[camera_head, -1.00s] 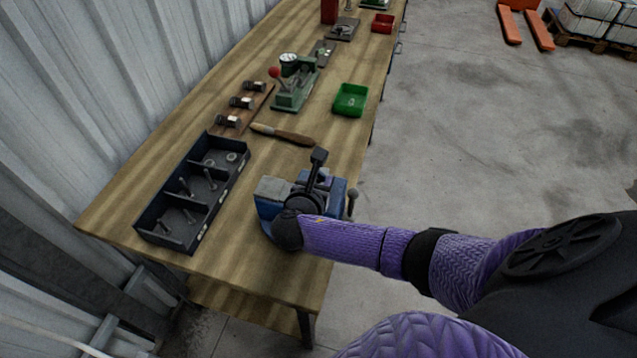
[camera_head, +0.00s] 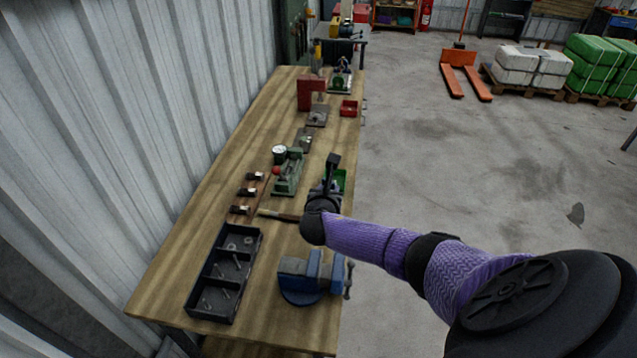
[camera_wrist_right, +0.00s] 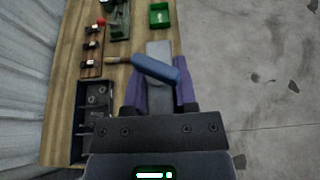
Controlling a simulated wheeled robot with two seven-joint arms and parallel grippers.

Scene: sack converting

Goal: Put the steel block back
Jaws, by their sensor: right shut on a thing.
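My right gripper (camera_head: 327,190) is up over the right edge of the bench, beyond the vise and in front of the green tray. In the right wrist view its fingers (camera_wrist_right: 160,98) are shut on a grey piece (camera_wrist_right: 158,50), which looks like the steel block. A blue rounded piece (camera_wrist_right: 158,70) lies across the grey one in that view; I cannot tell whether they are joined. In the head view the held thing is dark and hard to make out. The blue vise (camera_head: 312,279) stands on the near bench, clear of the gripper. My left gripper is out of view.
A corrugated wall runs along the left.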

